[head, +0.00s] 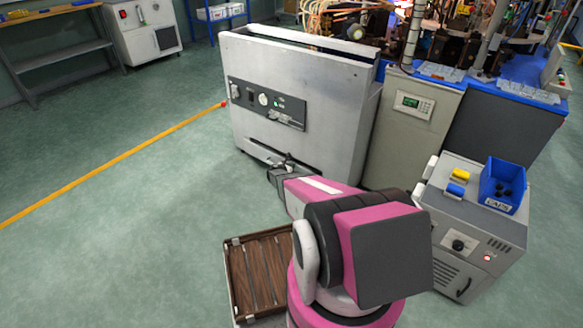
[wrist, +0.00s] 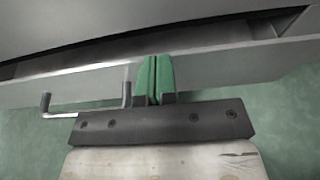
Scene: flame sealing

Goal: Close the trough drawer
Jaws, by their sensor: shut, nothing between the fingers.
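The trough drawer (wrist: 215,65) is low on the front of the grey machine cabinet. In the wrist view its pale front panel stands out from the cabinet, with a dark gap behind its top edge, so it is partly open. A bent metal bar handle (wrist: 86,115) is on the front, left of my fingers. My gripper (wrist: 156,62) has its two green fingers shut together with nothing between them, overlapping the drawer front right of the handle. I cannot tell whether they touch it. In the head view the drawer (head: 258,151) is partly hidden by my gripper (head: 287,160).
The grey cabinet (head: 300,150) rises above the drawer with a control panel. A brown slatted tray (head: 255,270) lies on the floor near my base. A small machine with a blue caps bin (head: 503,186) stands at right. Open floor lies left.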

